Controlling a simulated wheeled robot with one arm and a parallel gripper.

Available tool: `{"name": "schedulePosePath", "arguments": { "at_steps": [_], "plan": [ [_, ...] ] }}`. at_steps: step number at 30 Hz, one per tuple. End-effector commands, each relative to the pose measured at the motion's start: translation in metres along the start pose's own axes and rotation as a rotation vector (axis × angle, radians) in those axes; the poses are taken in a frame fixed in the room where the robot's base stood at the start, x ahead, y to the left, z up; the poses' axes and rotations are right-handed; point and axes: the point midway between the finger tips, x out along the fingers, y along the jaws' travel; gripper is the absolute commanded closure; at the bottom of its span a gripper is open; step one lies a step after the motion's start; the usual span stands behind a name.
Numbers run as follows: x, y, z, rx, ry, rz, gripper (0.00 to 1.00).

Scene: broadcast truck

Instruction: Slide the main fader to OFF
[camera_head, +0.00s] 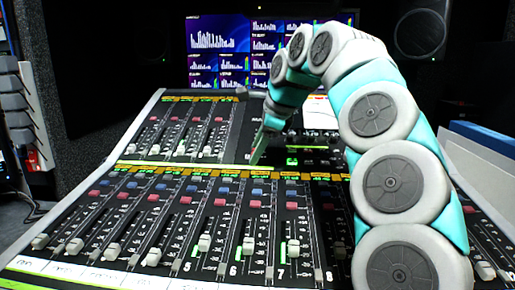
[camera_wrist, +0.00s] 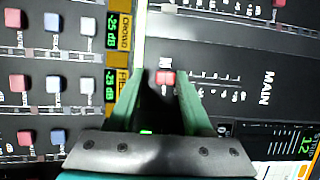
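In the wrist view a red fader cap (camera_wrist: 166,77) sits on a dark panel, with a printed scale running to its right and the label MAIN (camera_wrist: 267,87) farther right. The cap is at the left end of the visible scale; the OFF mark is not legible. My gripper (camera_wrist: 160,80) is open, its two green fingers pointing at the panel with the cap between their tips in the picture. I cannot tell whether either finger touches it. In the head view my gripper (camera_head: 261,147) is over the console's middle, and the main fader cannot be made out there.
The mixing console (camera_head: 129,168) has several channel faders with white caps, such as a white fader cap (camera_head: 248,245) in the front row. Red and blue buttons (camera_wrist: 52,82) lie left of my fingers in the wrist view. Screens (camera_head: 219,45) stand behind the console.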

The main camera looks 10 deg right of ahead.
Motion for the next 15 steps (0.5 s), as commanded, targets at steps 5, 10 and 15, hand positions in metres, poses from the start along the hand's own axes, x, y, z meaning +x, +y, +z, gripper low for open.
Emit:
{"name": "schedulePosePath", "arguments": {
  "at_steps": [5,10,15],
  "plan": [
    [-0.001,-0.001,0.0,0.0,0.0,-0.004,0.4],
    [-0.002,-0.002,0.0,0.001,-0.001,-0.005,0.4],
    [-0.013,-0.003,-0.001,0.002,0.0,-0.008,0.4]
  ]
}}
